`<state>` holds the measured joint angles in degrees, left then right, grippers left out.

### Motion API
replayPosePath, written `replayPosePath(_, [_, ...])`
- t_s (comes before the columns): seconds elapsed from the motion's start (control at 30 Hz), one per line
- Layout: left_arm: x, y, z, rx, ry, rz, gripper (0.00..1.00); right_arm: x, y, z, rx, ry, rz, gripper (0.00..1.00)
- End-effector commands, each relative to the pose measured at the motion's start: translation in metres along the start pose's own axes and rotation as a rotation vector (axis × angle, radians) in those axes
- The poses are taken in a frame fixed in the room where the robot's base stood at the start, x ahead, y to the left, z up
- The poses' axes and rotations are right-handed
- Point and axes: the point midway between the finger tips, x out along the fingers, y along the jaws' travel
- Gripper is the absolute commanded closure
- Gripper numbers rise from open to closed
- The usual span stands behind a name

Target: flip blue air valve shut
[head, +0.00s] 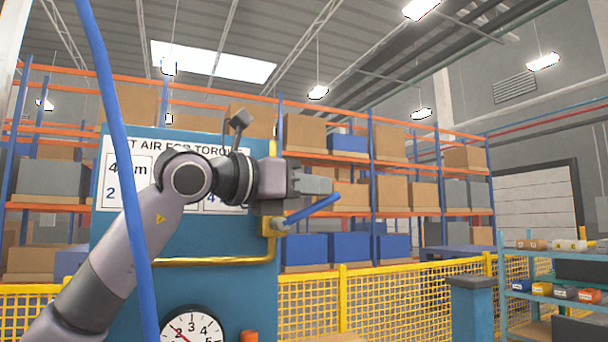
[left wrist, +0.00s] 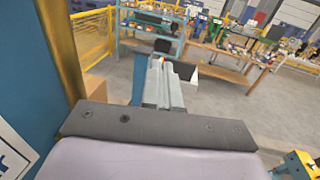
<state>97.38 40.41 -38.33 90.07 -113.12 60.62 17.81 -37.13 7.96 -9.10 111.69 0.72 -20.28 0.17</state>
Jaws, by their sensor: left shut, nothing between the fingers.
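The blue air valve lever (head: 313,208) sticks out to the right of the panel and slants slightly upward. Its brass-coloured valve body (head: 275,226) sits on the yellow pipe (head: 215,261) at the right edge of the blue panel (head: 235,290). My left gripper (head: 322,185) is shut and empty, just above the lever; I cannot tell whether it touches it. In the left wrist view the shut fingers (left wrist: 168,85) point away from me, and a blue strip, probably the lever (left wrist: 138,88), shows beside them. My right gripper is not in view.
A blue hose (head: 121,170) hangs in front of my left arm. A pressure gauge (head: 192,332) and a sign (head: 112,180) are on the panel. A yellow mesh fence (head: 390,305) stands behind, and a shelf with bins (head: 540,289) stands at right. The air right of the lever is clear.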

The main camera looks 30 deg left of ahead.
Motion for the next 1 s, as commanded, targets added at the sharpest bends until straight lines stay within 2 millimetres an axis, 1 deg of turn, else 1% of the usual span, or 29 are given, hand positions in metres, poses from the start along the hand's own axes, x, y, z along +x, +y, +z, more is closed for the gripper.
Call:
replayPosePath(0.03, [0.003,-0.001,0.004,0.006,0.034,0.0,1.0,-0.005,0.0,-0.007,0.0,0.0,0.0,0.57])
replayPosePath(0.07, [0.004,-0.001,0.003,0.011,0.061,0.0,1.0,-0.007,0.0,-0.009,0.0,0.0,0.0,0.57])
replayPosePath(0.2, [0.01,-0.002,-0.003,0.033,0.174,0.0,1.0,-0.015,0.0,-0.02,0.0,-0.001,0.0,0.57])
replayPosePath(0.4, [0.015,-0.003,-0.013,0.057,0.295,0.0,1.0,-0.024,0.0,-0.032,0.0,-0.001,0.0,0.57])
replayPosePath(0.7, [0.018,-0.003,-0.021,0.074,0.386,0.001,1.0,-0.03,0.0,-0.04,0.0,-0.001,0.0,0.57])
replayPosePath(1.0, [0.019,-0.003,-0.024,0.078,0.401,0.0,1.0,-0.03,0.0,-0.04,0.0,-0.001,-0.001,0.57])
